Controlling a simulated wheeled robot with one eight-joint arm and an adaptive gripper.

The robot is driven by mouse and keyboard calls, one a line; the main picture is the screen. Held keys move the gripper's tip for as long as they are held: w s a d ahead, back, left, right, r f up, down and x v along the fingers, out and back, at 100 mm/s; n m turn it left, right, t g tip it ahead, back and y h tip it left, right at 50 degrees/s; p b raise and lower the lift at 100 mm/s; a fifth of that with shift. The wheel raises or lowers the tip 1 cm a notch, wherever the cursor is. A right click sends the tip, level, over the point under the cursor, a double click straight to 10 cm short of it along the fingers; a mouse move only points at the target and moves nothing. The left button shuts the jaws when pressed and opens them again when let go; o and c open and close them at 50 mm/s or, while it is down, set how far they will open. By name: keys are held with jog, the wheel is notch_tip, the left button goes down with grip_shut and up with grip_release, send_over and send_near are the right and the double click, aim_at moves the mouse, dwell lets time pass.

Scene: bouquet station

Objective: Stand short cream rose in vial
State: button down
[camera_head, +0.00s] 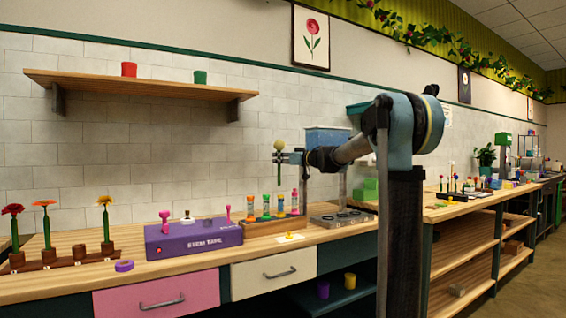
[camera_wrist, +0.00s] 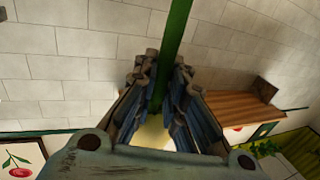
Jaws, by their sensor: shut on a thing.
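The short cream rose has a round cream head (camera_head: 279,145) and a thin green stem. My gripper (camera_head: 284,158) is shut on its stem, and the rose stands upright with its head just above the jaws. In the wrist view the green stem (camera_wrist: 178,40) runs between the jaws (camera_wrist: 165,75), and the pale head (camera_wrist: 155,135) shows below them. Several coloured vials stand in a wooden rack (camera_head: 262,229) under the gripper: orange (camera_head: 251,210), green (camera_head: 266,206), another orange (camera_head: 281,209) and pink (camera_head: 295,203). The stem's lower end appears above the vials; its exact alignment is unclear.
A purple box (camera_head: 195,240) with pink knobs stands left of the rack. A grey metal plate (camera_head: 342,219) lies to its right. A small yellow item on a white card (camera_head: 289,238) lies in front. Flowers in a brown holder (camera_head: 60,260) stand far left.

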jog(key=shift+w+d, duration=0.1)
jog(key=shift+w, duration=0.3)
notch_tip(320, 180, down, 4)
jog(key=shift+d+r, duration=0.1)
jog(key=shift+s+d, duration=0.1)
jog(key=shift+d, duration=0.05)
dwell(1.0)
jog(key=shift+f, duration=2.6)
dwell(1.5)
